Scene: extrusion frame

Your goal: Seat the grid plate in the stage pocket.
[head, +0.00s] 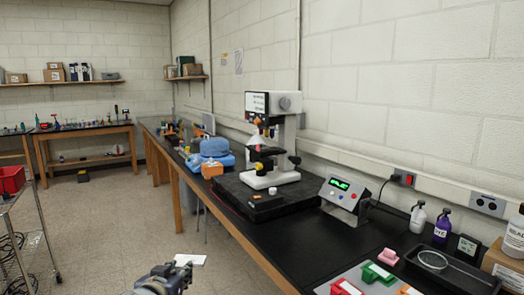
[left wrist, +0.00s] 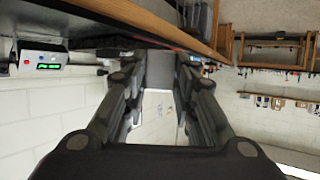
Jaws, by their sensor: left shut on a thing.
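A flat white plate (head: 190,260), which looks like the grid plate, is at the tips of my left gripper (head: 174,272), low in the head view. The gripper is shut on it, in front of the bench and over the floor. The left wrist view shows both dark fingers of the left gripper (left wrist: 160,85); the plate is hard to make out there. The microscope (head: 285,105) stands on a black slab (head: 240,194) on the bench. Its dark stage (head: 264,153) sits under the objectives; the pocket is too small to make out. My right gripper is out of view.
A control box with a green display (head: 345,195) stands right of the microscope. An orange block (head: 212,169) and a blue item (head: 208,152) lie to its left. Bottles (head: 442,227) and colored clips (head: 378,272) are at the right. The floor left of the bench (head: 110,220) is clear.

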